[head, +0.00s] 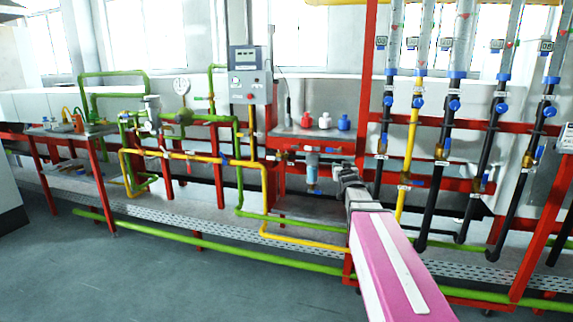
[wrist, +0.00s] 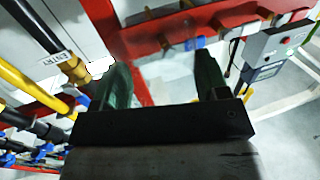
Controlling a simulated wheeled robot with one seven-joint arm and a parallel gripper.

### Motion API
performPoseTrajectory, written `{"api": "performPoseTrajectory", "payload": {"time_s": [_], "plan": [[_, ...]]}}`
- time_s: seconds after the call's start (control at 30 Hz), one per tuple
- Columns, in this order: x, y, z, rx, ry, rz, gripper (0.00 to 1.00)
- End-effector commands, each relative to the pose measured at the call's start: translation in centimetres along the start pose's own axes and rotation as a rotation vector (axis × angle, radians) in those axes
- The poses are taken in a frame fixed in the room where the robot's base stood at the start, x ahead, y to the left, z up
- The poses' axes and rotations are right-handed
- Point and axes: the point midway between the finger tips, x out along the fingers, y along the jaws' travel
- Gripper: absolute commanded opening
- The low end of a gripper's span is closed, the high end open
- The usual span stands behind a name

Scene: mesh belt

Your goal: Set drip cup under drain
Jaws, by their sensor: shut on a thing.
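My gripper (head: 346,176) is in front of the red frame, right of the small shelf, at the end of my pink and white arm. In the wrist view its two dark green fingers (wrist: 163,72) stand apart on a pale, see-through thing (wrist: 166,84), which looks like the drip cup. Its outline is hard to make out, and it is hidden in the head view. I cannot tell which outlet is the drain.
A shelf (head: 290,131) carries small red (head: 306,120), white (head: 324,121) and blue (head: 343,122) bottles. Upright black and yellow pipes (head: 408,150) stand close on the right. Green and yellow pipes (head: 263,185) run on the left. The grey floor (head: 190,275) in front is clear.

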Motion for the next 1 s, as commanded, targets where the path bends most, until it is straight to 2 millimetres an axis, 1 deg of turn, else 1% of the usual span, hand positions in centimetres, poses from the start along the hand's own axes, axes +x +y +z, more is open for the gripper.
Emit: {"api": "performPoseTrajectory", "payload": {"time_s": [0.13, 0.5, 1.0], "plan": [[0.0, -0.4, -1.2, -0.001, 0.001, -0.002, 0.45], [-0.1, -1.0, -3.0, 0.001, 0.002, -0.002, 0.45], [-0.2, -1.3, -4.0, 0.000, 0.001, -0.005, 0.45]]}}
